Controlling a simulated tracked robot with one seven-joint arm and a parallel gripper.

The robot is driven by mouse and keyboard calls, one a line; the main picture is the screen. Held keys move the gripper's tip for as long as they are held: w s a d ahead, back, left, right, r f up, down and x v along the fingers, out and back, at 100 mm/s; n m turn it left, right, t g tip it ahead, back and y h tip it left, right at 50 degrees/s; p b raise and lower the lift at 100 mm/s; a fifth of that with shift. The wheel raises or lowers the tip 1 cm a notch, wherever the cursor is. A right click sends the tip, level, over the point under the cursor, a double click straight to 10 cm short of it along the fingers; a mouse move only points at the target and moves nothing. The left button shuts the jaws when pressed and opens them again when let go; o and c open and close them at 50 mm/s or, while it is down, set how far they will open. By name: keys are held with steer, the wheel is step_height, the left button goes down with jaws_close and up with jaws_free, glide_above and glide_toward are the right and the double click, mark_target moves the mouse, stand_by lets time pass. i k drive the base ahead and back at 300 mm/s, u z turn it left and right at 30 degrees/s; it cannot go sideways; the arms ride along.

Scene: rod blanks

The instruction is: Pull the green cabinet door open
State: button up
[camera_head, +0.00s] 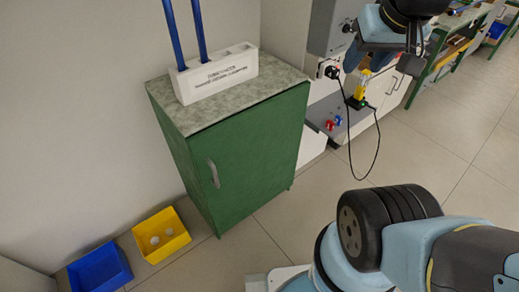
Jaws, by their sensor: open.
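The green cabinet door (252,150) is the front of a green cabinet with a grey speckled top (235,105). It is shut. A light curved handle (214,174) stands upright near the door's left edge. My gripper (411,52) is at the upper right, well to the right of the cabinet and apart from the door and handle. It is small and dark in this view; it is open, and I see nothing held in it. My arm partly hides the area behind it.
A white rack (216,75) with two blue rods (202,32) stands on the cabinet top. A yellow bin (162,236) and a blue bin (99,270) sit on the floor at left. A grey workstation shelf (345,120) with a hanging black cable is right of the cabinet. Floor before the door is clear.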

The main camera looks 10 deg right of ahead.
mark_target(242, 161)
steer(key=z, duration=0.75)
steer(key=k, duration=1.5)
steer(key=u, duration=0.7)
steer(key=i, duration=1)
